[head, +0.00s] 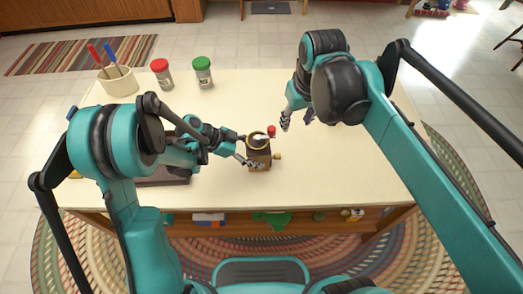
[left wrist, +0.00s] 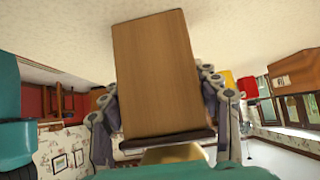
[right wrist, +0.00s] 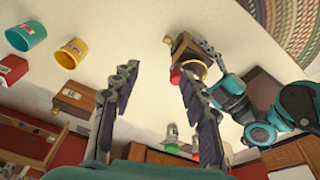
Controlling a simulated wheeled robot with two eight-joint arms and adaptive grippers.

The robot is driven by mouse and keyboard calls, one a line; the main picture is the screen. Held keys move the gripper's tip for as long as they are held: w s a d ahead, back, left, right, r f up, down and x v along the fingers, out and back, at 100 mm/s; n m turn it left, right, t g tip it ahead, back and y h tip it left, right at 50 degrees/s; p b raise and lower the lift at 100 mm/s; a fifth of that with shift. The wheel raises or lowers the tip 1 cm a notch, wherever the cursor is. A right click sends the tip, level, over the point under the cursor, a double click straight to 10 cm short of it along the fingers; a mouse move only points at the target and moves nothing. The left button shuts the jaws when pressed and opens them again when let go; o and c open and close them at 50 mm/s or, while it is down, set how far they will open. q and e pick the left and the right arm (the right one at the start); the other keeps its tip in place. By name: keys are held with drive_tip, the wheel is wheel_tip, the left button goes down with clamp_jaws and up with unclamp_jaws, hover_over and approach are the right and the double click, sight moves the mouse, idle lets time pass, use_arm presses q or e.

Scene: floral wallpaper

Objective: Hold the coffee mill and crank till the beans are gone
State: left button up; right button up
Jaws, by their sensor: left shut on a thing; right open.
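The coffee mill (head: 261,158) is a small brown wooden box with a brass bowl (head: 256,141) on top and a red crank knob (head: 271,130) beside the bowl. It stands on the table. My left gripper (head: 246,150) is shut on its wooden body, with a finger on each side; the wood fills the left wrist view (left wrist: 158,75). My right gripper (right wrist: 157,82) is open and empty, to the right of the mill in the head view. The red knob (right wrist: 176,76) shows near its right finger. I cannot see whether beans are in the bowl.
A second wooden box (right wrist: 73,97), a teal cup (right wrist: 25,36) and a yellow cup (right wrist: 70,53) stand on the table. Red-lidded (head: 161,73) and green-lidded (head: 203,73) jars and a utensil pot (head: 118,85) are at the back left. The table's front right is clear.

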drive_tip(key=r+n+g, duration=0.2)
hover_over(272, 128)
drive_tip(key=shift+g, duration=0.3)
wheel_tip(272, 128, down, 11)
drive_tip(key=shift+r, duration=0.1)
drive_tip(key=c, duration=1)
